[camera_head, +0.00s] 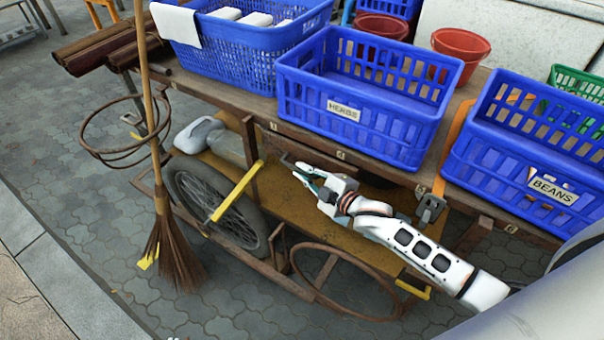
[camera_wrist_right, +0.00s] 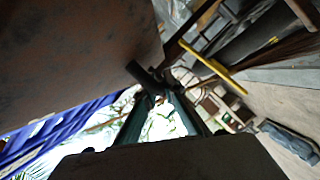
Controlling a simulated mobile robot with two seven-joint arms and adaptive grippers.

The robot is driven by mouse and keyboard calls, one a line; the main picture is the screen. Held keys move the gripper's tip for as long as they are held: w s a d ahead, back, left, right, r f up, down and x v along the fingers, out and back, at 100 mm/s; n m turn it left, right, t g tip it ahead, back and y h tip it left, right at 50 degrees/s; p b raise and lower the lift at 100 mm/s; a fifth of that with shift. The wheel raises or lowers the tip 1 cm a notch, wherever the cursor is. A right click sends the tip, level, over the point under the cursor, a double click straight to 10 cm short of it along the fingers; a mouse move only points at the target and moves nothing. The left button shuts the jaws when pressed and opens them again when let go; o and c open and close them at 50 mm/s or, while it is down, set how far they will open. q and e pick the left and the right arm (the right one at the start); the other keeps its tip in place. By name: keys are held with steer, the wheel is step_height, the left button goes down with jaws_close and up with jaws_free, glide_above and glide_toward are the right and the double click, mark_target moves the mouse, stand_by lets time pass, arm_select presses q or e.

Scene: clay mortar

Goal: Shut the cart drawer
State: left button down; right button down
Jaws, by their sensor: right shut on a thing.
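The wooden cart (camera_head: 250,103) stands across the middle, with crates on its top. Its drawer seems to be in the dark wooden part (camera_head: 300,147) below the top's front edge, under the herbs crate; how far out it is I cannot tell. My right gripper (camera_head: 302,174) is at the front of that part, below the edge. In the right wrist view, the gripper (camera_wrist_right: 155,105) is shut on a dark bar, seemingly the drawer handle (camera_wrist_right: 145,75), beside a large brown panel (camera_wrist_right: 70,60). The fingers partly hide the grip. My left gripper is not in view.
Blue crates stand on the cart, labelled herbs (camera_head: 365,125) and beans (camera_head: 545,190), with a towel-draped one (camera_head: 240,55) at left. A broom (camera_head: 165,240) leans at the left. A spoked wheel (camera_head: 200,200) and lower shelf are under the top. Paving in front is open.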

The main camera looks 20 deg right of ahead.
steer(key=shift+w+d, duration=0.5)
steer(key=shift+d, duration=0.2)
steer(key=c, duration=2.2)
jaws_free()
steer(key=shift+o, duration=0.3)
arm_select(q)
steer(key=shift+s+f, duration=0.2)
arm_select(e)
steer(key=v, duration=1.2)
steer(key=shift+a, duration=0.1)
